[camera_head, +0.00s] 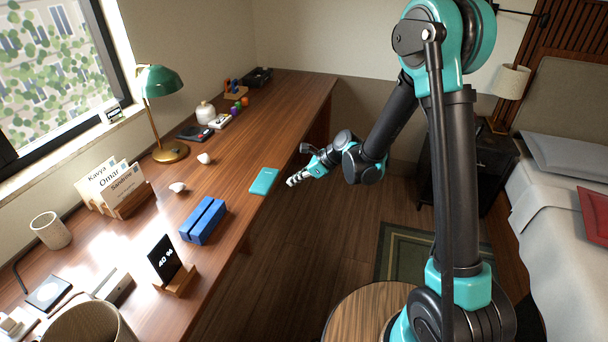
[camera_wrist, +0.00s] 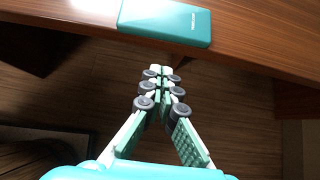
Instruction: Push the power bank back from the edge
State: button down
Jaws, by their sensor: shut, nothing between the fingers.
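The teal power bank (camera_head: 264,181) lies flat on the wooden desk, close to its front edge. In the wrist view the power bank (camera_wrist: 166,21) sits at the top, its near long side close to the desk edge. My gripper (camera_head: 291,182) is just off the desk edge, to the right of the power bank in the head view. In the wrist view my gripper (camera_wrist: 160,70) is shut and empty, its fingertips pointing at the power bank with a small gap between them.
On the desk (camera_head: 225,178), a blue slotted block (camera_head: 203,221) and a 40 % sign (camera_head: 165,259) stand nearer. A green lamp (camera_head: 163,82) and name cards (camera_head: 112,188) stand toward the window. The desk behind the power bank is mostly clear. A round stool (camera_head: 362,310) stands below.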

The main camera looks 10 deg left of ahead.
aim_at(274, 183)
jog(key=a, duration=0.3)
jog(key=shift+w+a+f, duration=0.1)
jog(key=shift+a+f, duration=0.25)
jog(key=shift+f, duration=0.05)
jog(key=shift+a, duration=0.6)
jog(key=shift+a, duration=0.1)
jog(key=a, duration=0.5)
jog(key=w+a, duration=0.1)
jog(key=a, duration=0.9)
jog(key=shift+w, duration=0.15)
